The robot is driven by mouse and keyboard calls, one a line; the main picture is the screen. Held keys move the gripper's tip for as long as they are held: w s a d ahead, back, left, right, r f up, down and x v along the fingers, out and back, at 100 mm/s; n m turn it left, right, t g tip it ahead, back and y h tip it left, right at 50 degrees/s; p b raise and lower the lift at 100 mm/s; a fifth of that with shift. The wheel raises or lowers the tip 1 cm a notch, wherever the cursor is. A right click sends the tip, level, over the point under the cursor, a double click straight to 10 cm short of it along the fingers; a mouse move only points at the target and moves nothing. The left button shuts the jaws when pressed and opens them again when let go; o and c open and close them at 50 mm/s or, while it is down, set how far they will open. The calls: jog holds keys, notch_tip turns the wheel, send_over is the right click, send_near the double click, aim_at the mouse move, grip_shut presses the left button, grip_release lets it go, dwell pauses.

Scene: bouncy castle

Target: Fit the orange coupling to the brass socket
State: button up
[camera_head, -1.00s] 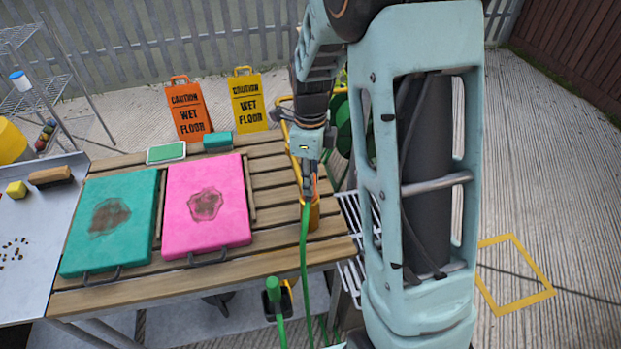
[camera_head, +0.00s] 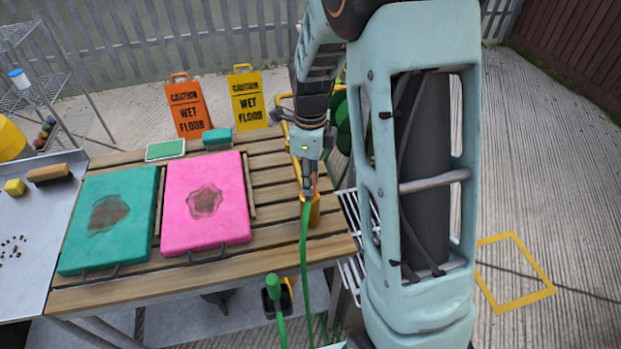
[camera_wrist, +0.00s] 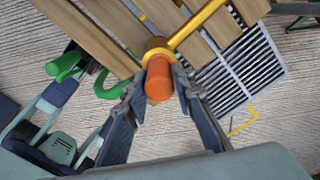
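My gripper (camera_head: 309,192) is at the right end of the slatted table, pointing down. In the wrist view its two fingers (camera_wrist: 159,83) are closed around the orange coupling (camera_wrist: 158,82), one on each side. A green hose (camera_head: 305,245) hangs from the coupling and also shows in the wrist view (camera_wrist: 103,86). The brass socket (camera_wrist: 155,47) is a yellow ring at the end of a yellow pipe, in line with the coupling's far end. The two look touching or overlapping; I cannot tell whether the coupling is inside. In the head view a yellow-orange cylinder (camera_head: 314,215) shows just below my fingers.
The slatted wooden table (camera_head: 270,262) carries a teal pad (camera_head: 80,245) and a pink pad (camera_head: 180,235). Orange (camera_head: 187,108) and yellow (camera_head: 246,100) wet-floor signs stand behind it. A yellow pipe (camera_wrist: 205,16) runs close by my gripper. A white rack (camera_wrist: 240,75) stands beside the table.

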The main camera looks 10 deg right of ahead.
jog(key=o, duration=0.4)
